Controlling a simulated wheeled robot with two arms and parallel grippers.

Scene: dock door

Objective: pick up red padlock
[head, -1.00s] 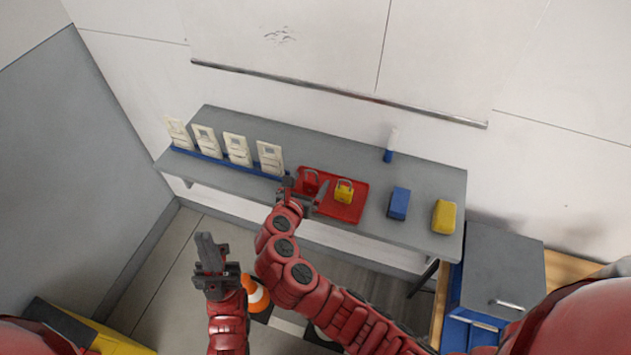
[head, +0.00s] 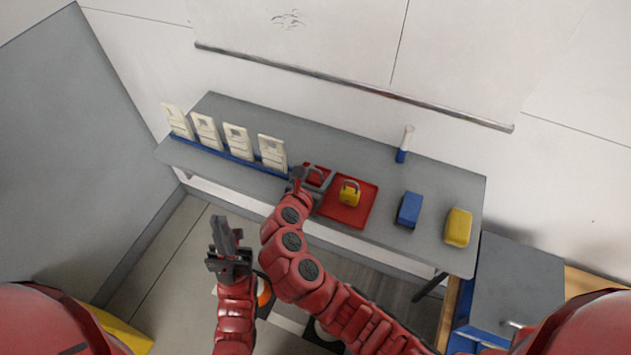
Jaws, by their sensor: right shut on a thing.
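The red padlock (head: 316,175) is at the left end of the red tray (head: 347,214) on the grey bench, partly hidden by my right gripper (head: 309,181). That gripper is shut on it. I cannot tell whether the padlock is clear of the tray. The yellow padlock (head: 350,195) stands upright in the tray, to the right of the gripper. My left gripper (head: 224,232) is in front of the bench, away from the padlocks, and its finger gap is not clear.
White tags (head: 238,143) stand in a blue rack at the bench's left. A blue block (head: 409,209), a yellow block (head: 458,227) and a blue-and-white bottle (head: 404,145) are to the right. A grey-topped cabinet (head: 515,285) stands beside the bench.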

